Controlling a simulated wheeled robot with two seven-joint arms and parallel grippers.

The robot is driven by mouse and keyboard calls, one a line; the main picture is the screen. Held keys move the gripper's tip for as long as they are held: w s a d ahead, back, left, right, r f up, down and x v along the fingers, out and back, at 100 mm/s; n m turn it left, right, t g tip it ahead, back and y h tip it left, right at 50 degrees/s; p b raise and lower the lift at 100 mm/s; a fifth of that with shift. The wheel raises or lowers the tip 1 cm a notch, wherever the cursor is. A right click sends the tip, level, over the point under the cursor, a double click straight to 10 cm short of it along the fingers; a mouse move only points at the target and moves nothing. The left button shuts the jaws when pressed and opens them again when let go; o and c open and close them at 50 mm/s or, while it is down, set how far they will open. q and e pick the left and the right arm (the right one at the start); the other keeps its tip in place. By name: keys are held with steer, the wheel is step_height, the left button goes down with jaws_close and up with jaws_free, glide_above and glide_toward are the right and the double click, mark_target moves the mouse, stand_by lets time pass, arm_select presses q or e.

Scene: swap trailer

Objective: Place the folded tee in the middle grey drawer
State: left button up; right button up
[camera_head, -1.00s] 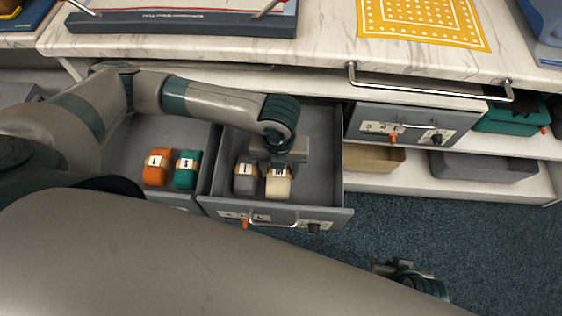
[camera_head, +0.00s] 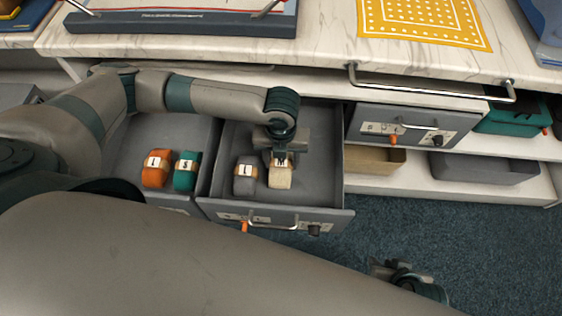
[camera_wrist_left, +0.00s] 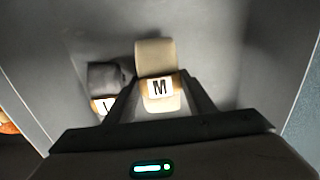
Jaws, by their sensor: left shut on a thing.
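The folded tee (camera_head: 280,176), a cream roll with a band marked M, is inside the open middle grey drawer (camera_head: 322,196). It also shows in the left wrist view (camera_wrist_left: 155,58). My left gripper (camera_head: 281,156) points down into the drawer and is shut on the tee, with a finger on each side of it. I cannot tell whether the tee touches the drawer floor. A dark grey rolled tee (camera_head: 246,180) lies just left of it. My right gripper (camera_head: 402,274) is low at the right, over the carpet, its fingers unclear.
The left drawer (camera_head: 160,134) holds an orange roll (camera_head: 157,168) and a green roll (camera_head: 187,170). A closed grey drawer (camera_head: 408,126) is at the right. The counter (camera_head: 330,45) carries a yellow dotted cloth (camera_head: 420,22). The drawer's back and right side are clear.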

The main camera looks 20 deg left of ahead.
mark_target(281, 163)
arm_select(q)
steer(key=shift+s+f, duration=0.2)
steer(key=shift+f, duration=0.25)
arm_select(e)
steer(key=shift+w+a+r, duration=0.1)
steer(key=shift+a, duration=0.05)
arm_select(q)
steer(key=shift+f, duration=0.15)
steer(key=o, duration=1.1)
steer(key=shift+r, duration=0.55)
steer(key=shift+r+p, duration=0.55)
steer(key=shift+r, duration=2.8)
arm_select(e)
steer(key=shift+s+d+g, duration=0.3)
steer(key=shift+s+d, duration=0.3)
steer(key=shift+d, duration=0.15)
